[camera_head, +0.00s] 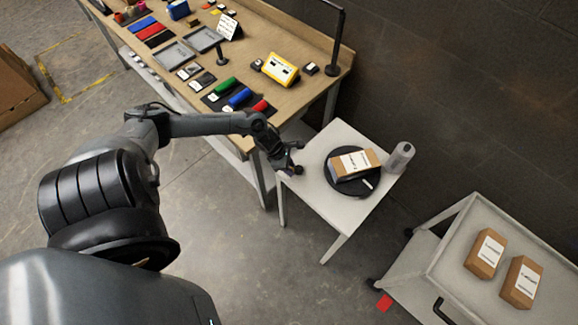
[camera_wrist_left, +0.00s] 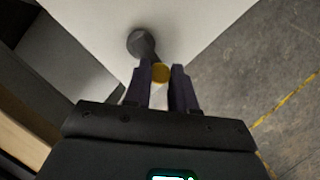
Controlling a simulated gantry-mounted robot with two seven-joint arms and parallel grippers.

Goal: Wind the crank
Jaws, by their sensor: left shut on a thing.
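The crank shows in the left wrist view as a dark grey rounded piece (camera_wrist_left: 141,43) against the white stand, with a round yellow handle end (camera_wrist_left: 160,73) in front of it. My left gripper (camera_wrist_left: 161,82) has its two dark fingers on either side of the yellow handle end and is shut on it. In the head view my left gripper (camera_head: 293,171) is at the left edge of the white stand (camera_head: 308,190), and the crank is mostly hidden there. On the stand is a black round turntable (camera_head: 345,186) bearing a cardboard box (camera_head: 366,163) with a white label. My right gripper is not in view.
A grey cylinder (camera_head: 400,157) stands at the stand's right corner. A wooden workbench (camera_head: 290,40) with coloured rolls and a yellow device (camera_head: 281,69) lies behind. A pale cart (camera_head: 460,270) with two boxes is at the lower right. Open floor lies in front of the stand.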

